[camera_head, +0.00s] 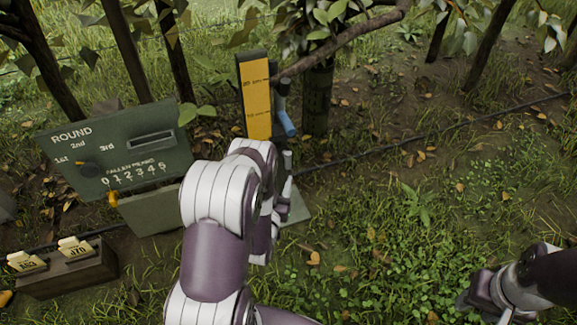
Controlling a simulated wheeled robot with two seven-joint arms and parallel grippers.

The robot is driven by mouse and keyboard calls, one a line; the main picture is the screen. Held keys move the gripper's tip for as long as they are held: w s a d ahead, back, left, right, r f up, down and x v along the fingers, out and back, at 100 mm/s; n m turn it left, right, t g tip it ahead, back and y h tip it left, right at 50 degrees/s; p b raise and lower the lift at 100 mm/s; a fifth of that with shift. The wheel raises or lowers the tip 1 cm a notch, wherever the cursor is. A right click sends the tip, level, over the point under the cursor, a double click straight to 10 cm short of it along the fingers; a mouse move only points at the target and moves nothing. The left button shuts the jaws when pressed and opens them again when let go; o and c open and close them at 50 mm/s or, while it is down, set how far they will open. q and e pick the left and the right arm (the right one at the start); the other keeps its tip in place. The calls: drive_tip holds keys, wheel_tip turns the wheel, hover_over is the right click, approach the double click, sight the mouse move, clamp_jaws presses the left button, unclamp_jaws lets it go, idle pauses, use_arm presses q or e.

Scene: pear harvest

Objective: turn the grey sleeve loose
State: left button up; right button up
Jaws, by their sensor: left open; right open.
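A yellow gauge board (257,98) in a dark frame stands upright at the middle back. Just right of it is a dark grey cylindrical part (281,84), which may be the grey sleeve. A blue tube-like part (286,122) sits right below it. My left gripper (286,165) is just below the blue part, partly hidden behind my own wrist, and open. I cannot tell whether it touches anything there. My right gripper (466,302) is open and empty, low at the right over the grass, far from the gauge.
A green board (115,143) marked ROUND, with a dark knob, a slot and numbers, stands at the left. A box with yellow labelled cards (70,272) lies at lower left. A branch and trunk (317,98) crowd the gauge. A dark hose crosses the ground. Grass at right is open.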

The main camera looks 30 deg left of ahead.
sight(287, 157)
use_arm(q)
drive_tip(key=b+x, duration=0.4)
drive_tip(key=x, duration=0.7)
drive_tip(key=shift+r, duration=0.15)
clamp_jaws()
